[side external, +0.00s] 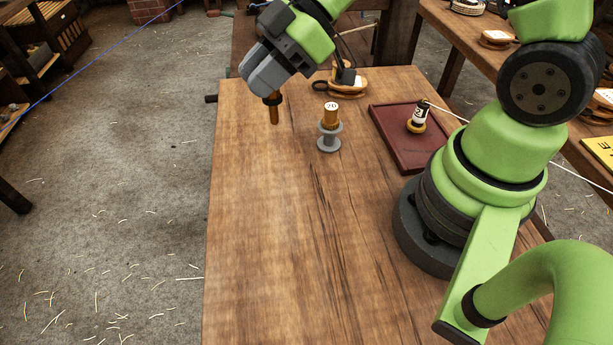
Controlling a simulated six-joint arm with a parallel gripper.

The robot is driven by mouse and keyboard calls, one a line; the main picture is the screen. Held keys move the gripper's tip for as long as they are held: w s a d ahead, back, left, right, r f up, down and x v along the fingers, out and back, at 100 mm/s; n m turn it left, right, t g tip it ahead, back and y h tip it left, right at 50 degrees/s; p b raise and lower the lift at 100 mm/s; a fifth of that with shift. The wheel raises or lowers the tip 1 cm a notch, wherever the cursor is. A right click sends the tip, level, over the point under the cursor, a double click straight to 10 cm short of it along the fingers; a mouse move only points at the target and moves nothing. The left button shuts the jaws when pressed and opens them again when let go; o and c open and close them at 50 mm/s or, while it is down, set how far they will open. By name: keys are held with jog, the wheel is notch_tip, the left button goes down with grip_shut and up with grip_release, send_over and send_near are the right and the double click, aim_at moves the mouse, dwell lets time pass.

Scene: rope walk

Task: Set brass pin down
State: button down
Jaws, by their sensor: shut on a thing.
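The brass pin (273,110) is a short golden-brown rod with a wider collar near its top. My gripper (269,92) is shut on its upper end and holds it near upright. The pin hangs over the far left part of the wooden bench (262,220). I cannot tell how much gap lies between its lower end and the bench. The fingertips are partly hidden behind the grey gripper body.
A grey spool-shaped stand (329,140) bears a brass piece marked 20 (331,113), right of the pin. A dark red tray (398,160) holds a black-and-white labelled piece (420,113). A wooden pulley block (348,86) lies behind. The front bench is clear.

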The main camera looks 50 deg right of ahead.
jog(key=s+n+g+y, duration=0.1)
jog(key=s+n+g, duration=0.2)
jog(key=s, duration=0.3)
jog(key=shift+n, duration=0.3)
jog(key=shift+s+a+f, duration=0.1)
jog(key=shift+f, duration=1.7)
jog(key=shift+s+a+f, duration=0.1)
jog(key=shift+s+f, duration=0.05)
jog(key=shift+f, duration=1.65)
jog(key=shift+s+a+f, duration=0.1)
jog(key=shift+f, duration=1.7)
jog(key=shift+f, duration=0.15)
jog(key=c, duration=0.9)
grip_release()
